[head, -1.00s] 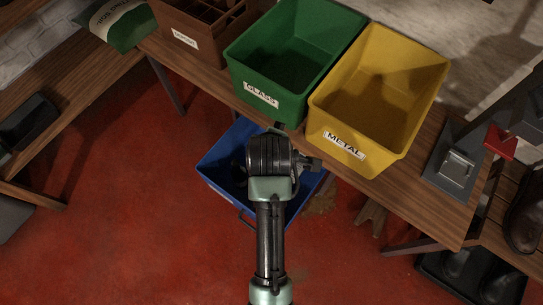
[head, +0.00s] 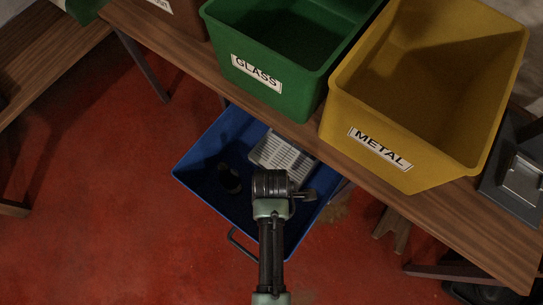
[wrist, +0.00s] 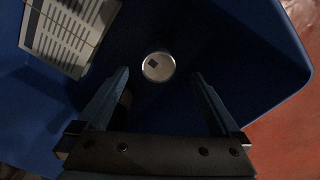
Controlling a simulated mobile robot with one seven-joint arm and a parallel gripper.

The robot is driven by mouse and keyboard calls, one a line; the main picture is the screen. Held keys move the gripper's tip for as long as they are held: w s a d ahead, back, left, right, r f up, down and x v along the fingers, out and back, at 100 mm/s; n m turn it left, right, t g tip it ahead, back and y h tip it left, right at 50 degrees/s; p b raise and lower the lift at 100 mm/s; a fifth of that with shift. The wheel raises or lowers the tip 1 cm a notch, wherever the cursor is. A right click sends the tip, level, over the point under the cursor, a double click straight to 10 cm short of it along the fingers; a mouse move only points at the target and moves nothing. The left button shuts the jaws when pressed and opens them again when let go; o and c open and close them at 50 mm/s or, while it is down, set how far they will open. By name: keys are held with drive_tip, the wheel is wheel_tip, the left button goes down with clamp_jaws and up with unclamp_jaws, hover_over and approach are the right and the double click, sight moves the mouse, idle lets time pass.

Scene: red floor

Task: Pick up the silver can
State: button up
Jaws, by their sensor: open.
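The silver can shows in the wrist view as a round, pale metallic end (wrist: 158,66) with a small dark square on it. It is inside the blue bin (wrist: 225,30), which stands on the floor in the head view (head: 200,150). My gripper (wrist: 160,76) is open and empty. Its two fingers point into the bin, and the can shows between and just beyond their tips, apart from them. I cannot tell how deep the can is. In the head view I cannot make out the can; my arm covers part of the bin.
A light slatted object (head: 283,155) lies in the bin, also in the wrist view (wrist: 62,32). A dark object (head: 230,178) is at the bin's left. Above stands a wooden table (head: 440,215) with a green GLASS bin (head: 240,50) and a yellow METAL bin (head: 430,165). Red floor is clear at left.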

wheel_tip(320, 180, down, 8)
drive_tip(key=b, duration=0.5)
drive_tip(key=shift+w, duration=0.1)
clamp_jaws()
idle(0.4)
